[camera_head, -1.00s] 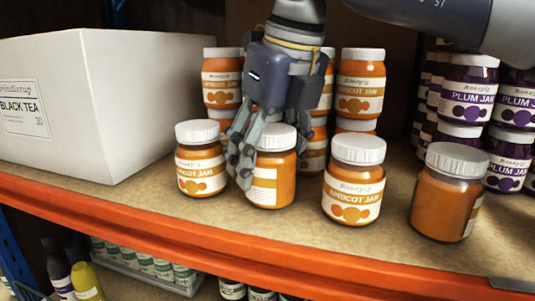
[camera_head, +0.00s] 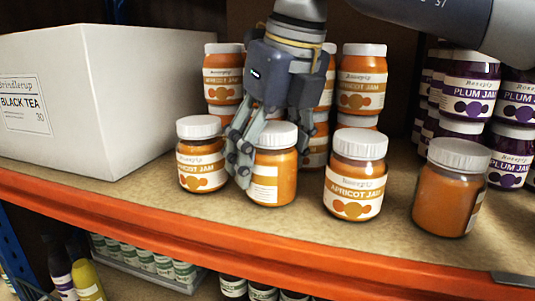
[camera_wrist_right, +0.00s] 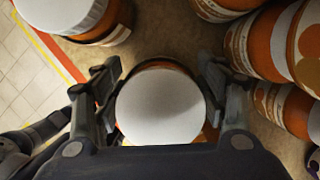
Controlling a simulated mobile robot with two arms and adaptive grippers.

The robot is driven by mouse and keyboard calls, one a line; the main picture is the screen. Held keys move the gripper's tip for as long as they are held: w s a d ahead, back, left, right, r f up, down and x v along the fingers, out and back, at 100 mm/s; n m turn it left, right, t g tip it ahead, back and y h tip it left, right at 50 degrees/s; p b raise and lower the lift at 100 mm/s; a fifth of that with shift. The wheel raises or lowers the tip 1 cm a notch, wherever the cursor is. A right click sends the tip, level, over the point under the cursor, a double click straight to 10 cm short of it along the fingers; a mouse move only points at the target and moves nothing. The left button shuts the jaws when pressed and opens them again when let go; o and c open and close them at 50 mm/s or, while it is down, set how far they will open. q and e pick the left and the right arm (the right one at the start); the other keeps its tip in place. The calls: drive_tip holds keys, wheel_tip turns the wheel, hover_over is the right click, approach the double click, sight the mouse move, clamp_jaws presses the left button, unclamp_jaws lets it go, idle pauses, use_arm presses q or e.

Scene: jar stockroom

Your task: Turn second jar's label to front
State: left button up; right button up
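The second jar from the left in the front row (camera_head: 275,183) is an orange apricot jam jar with a white lid. It stands upright on the shelf. Its front shows mostly plain orange, with a white label edge at the left. My right gripper (camera_head: 268,150) reaches down from above with its fingers around this jar. In the right wrist view, the jar's lid (camera_wrist_right: 160,105) sits between the two fingers (camera_wrist_right: 160,75), which appear to press its sides; the contact itself is partly hidden. My left gripper is not in view.
The first (camera_head: 202,165) and third (camera_head: 354,185) front jars show labels forward. The fourth jar (camera_head: 449,195) shows plain orange, its label edge at right. Stacked apricot jars (camera_head: 361,92) stand behind, plum jars (camera_head: 468,97) right, a white tea box (camera_head: 120,110) left. An orange shelf edge (camera_head: 260,245) runs in front.

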sight(273, 127)
drive_tip(key=shift+o, duration=0.7)
drive_tip(key=shift+f, duration=0.1)
drive_tip(key=v, duration=0.7)
drive_tip(key=shift+s+r, duration=0.15)
drive_tip(key=shift+r, duration=0.15)
drive_tip(key=shift+c, duration=0.5)
